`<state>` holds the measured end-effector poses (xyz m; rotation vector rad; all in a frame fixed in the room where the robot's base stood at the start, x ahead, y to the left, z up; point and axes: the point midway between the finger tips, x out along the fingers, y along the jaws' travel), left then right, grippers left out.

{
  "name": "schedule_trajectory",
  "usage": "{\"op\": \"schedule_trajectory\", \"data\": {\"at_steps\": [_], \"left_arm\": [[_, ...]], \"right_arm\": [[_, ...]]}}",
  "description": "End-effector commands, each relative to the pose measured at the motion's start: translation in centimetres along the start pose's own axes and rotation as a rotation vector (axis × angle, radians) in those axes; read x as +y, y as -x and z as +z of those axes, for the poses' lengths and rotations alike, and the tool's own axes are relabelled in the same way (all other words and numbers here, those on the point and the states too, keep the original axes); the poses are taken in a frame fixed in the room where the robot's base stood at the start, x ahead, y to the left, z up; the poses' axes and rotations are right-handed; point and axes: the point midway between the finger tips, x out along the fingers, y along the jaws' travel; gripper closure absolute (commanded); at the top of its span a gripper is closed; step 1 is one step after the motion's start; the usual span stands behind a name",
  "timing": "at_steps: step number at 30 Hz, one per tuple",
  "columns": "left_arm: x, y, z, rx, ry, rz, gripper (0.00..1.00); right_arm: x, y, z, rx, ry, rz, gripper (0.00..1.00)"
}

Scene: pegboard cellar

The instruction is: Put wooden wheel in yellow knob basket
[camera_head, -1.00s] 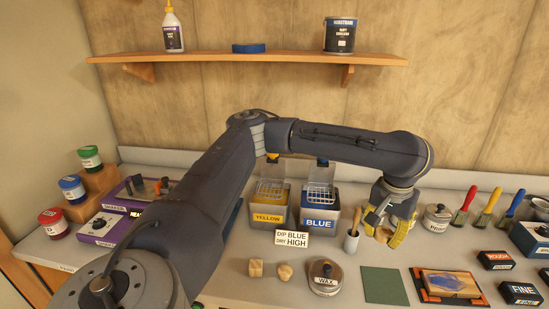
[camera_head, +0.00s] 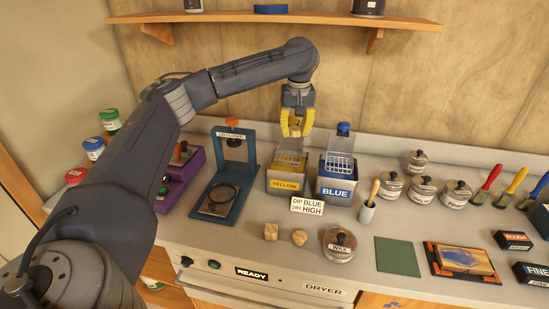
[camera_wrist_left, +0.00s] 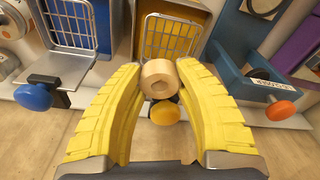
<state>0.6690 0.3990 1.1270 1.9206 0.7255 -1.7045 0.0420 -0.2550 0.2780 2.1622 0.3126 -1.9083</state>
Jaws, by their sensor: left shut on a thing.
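My left gripper (camera_head: 296,122) is shut on a small pale wooden wheel (camera_head: 296,131). In the left wrist view the wheel (camera_wrist_left: 160,78) sits between the yellow fingertips, its hole showing. The gripper hangs just above and behind the yellow knob basket (camera_head: 291,159), a wire basket at the box labelled YELLOW (camera_head: 284,185). In the left wrist view the basket's wire (camera_wrist_left: 170,38) lies beyond the wheel, and its yellow knob (camera_wrist_left: 163,113) shows below the wheel. The wheel looks apart from the basket. In the head view the gripper hides the yellow knob. My right gripper is not in view.
The blue-knob basket (camera_head: 341,163) at the BLUE box stands close on the right. A blue frame with an orange knob (camera_head: 232,122) stands on the left. Two wooden pieces, a cube (camera_head: 270,231) and a rounded one (camera_head: 299,237), lie in front beside the wax tin (camera_head: 339,246).

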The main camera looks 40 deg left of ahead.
Motion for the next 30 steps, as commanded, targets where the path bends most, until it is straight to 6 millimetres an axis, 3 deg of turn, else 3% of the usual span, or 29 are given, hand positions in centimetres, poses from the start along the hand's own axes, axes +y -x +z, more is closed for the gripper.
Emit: {"op": "schedule_trajectory", "data": {"at_steps": [5, 15, 23, 30], "left_arm": [[-0.5, -0.2, -0.5, -0.001, 0.018, -0.002, 0.87], [-0.8, -3.8, -0.2, -0.002, 0.023, -0.004, 0.87], [-0.8, -4.9, -0.1, -0.001, 0.023, -0.003, 0.87], [-0.8, -7.3, 0.3, -0.003, 0.023, -0.005, 0.87]], "right_arm": [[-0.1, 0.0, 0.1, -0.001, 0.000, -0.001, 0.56], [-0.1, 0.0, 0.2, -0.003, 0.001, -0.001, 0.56], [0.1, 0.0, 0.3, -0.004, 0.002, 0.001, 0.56], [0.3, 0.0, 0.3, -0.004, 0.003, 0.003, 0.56]]}}
